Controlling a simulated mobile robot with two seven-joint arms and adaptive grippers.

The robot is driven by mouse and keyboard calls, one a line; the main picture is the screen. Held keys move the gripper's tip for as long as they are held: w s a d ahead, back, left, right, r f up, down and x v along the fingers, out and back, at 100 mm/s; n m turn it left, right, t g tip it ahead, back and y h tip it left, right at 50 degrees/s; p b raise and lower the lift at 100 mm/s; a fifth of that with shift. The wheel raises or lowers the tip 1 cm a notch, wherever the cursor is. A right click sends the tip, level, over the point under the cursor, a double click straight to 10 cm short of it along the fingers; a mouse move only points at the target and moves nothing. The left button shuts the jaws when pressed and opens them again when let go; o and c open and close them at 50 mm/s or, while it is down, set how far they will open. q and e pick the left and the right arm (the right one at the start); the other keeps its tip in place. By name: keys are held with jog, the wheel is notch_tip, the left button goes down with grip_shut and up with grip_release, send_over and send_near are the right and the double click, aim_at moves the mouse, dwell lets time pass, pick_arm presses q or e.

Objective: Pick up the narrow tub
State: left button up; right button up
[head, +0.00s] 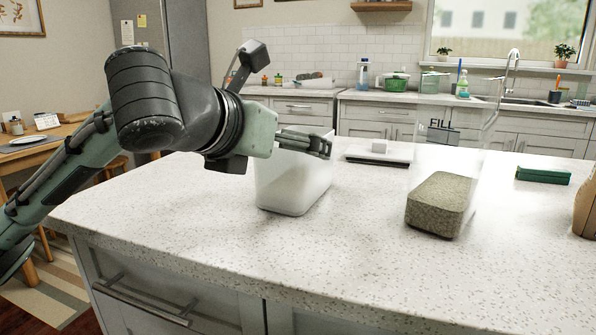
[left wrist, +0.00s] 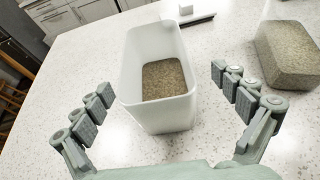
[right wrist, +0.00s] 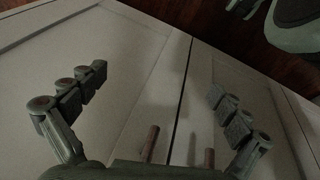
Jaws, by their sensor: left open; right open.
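The white rectangular tub (head: 291,186), which looks like the narrow tub, stands upright on the counter. In the left wrist view the tub (left wrist: 160,112) is open at the top, with a layer of brown grains (left wrist: 163,78) in the bottom. My left gripper (head: 308,143) is open at the tub's upper part. In the left wrist view its fingers lie to either side of the tub's near end, with a gap visible on both sides. My right gripper (right wrist: 157,82) is open and empty, facing the cabinet doors; it is outside the head view.
To the right, a clear container (head: 482,150) marked FILL holds a block of brown grains (head: 440,203). Behind the tub lies a flat scale-like device (head: 372,158) with a small white block. A green box (head: 543,175) and a brown object (head: 588,205) are at the right. The front counter is clear.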

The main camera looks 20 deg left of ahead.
pick_arm(q)
jog(key=x, duration=0.4)
jog(key=shift+w+a, duration=0.2)
jog(key=shift+a, duration=0.05)
jog(key=shift+c, duration=0.6)
jog(key=c, duration=1.2)
jog(key=shift+c, duration=0.9)
